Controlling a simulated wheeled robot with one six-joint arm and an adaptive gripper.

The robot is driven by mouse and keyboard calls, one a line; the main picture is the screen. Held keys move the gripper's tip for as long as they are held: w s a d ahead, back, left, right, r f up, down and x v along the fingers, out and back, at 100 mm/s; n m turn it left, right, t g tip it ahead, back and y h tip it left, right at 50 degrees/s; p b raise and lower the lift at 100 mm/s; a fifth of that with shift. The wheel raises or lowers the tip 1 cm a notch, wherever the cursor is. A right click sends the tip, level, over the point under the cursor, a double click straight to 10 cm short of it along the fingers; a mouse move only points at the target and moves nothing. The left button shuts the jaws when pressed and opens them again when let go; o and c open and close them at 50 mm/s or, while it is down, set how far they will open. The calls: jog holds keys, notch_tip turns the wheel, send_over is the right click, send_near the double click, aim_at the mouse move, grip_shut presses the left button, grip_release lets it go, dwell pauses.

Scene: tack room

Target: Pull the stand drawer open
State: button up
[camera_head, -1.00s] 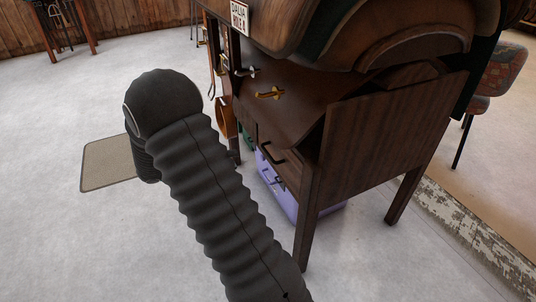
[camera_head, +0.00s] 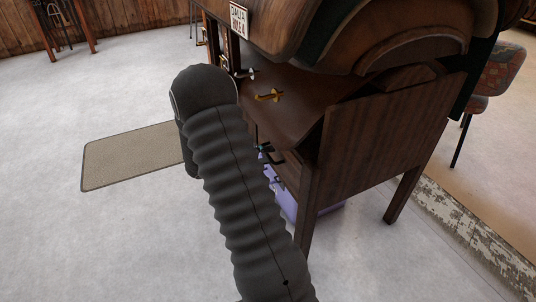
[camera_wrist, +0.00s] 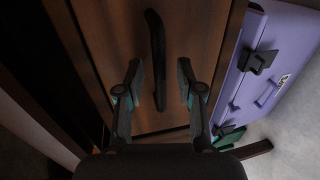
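The wooden stand (camera_head: 385,135) carries a saddle on top. Its drawer front (camera_wrist: 200,35) fills the middle of the wrist view and looks closed. A dark, slightly curved bar handle (camera_wrist: 156,50) is fixed on it. My gripper (camera_wrist: 158,80) is open, with one finger on each side of the handle in the picture. A gap shows between the handle and each finger; whether the tips reach its depth I cannot tell. In the head view my gripper (camera_head: 265,152) is at the drawer's front, and my arm hides much of it.
A purple case (camera_wrist: 265,65) with dark latches stands below the drawer, also seen in the head view (camera_head: 288,203). A mat (camera_head: 130,155) lies on the otherwise open floor at left.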

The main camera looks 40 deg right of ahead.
jog(key=shift+s+d+f, duration=0.1)
jog(key=shift+d, duration=0.35)
grip_shut()
jog(key=shift+a, duration=0.15)
